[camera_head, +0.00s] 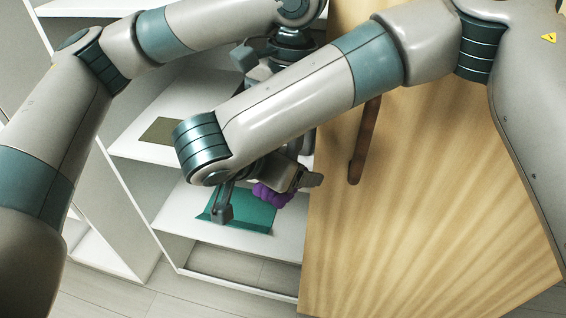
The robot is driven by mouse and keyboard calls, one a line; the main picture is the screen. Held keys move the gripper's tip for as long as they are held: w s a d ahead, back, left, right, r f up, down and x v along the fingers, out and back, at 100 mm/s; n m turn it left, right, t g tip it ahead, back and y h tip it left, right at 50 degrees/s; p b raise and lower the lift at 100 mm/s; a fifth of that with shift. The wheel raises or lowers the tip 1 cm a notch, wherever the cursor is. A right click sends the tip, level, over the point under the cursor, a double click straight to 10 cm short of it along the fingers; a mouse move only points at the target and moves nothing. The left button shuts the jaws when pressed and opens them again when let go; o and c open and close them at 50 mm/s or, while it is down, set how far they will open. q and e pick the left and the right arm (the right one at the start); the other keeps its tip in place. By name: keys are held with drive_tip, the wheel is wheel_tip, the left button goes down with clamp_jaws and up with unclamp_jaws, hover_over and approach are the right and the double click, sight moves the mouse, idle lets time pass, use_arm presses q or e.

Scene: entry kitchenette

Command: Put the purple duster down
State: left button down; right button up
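The purple duster (272,196) shows as a lumpy purple shape at a lower shelf of the white unit, over the right part of a teal mat (247,214). My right gripper (265,197) is at the duster, with its fingers spread apart, one to each side of it in the picture. The gripper body hides the duster's upper part. I cannot tell whether the duster rests on the mat or is just above it. My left gripper (245,60) is higher up by the upper shelf; its fingers are partly hidden by my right arm.
The white shelf unit (131,147) has several levels, with a flat olive piece (160,131) on the middle one. A large wooden door panel (420,220) with a brown handle (364,150) stands close on the right. Pale floor (110,292) shows below.

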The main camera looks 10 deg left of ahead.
drive_tip(key=shift+w+f, duration=0.1)
drive_tip(key=shift+f, duration=0.05)
drive_tip(key=c, duration=1.2)
use_arm(q)
drive_tip(key=c, duration=1.3)
unclamp_jaws()
drive_tip(key=shift+c, duration=0.2)
drive_tip(key=shift+r, duration=0.15)
drive_tip(key=shift+w+d+r, duration=0.1)
drive_tip(key=shift+w+r, duration=0.05)
drive_tip(key=shift+r, duration=1.15)
drive_tip(key=shift+w+d+r, duration=0.1)
drive_tip(key=shift+w+r, duration=0.1)
drive_tip(key=shift+r, duration=1.1)
drive_tip(key=shift+w+d+r, duration=0.1)
drive_tip(key=shift+w+r, duration=0.05)
drive_tip(key=shift+r, duration=1.15)
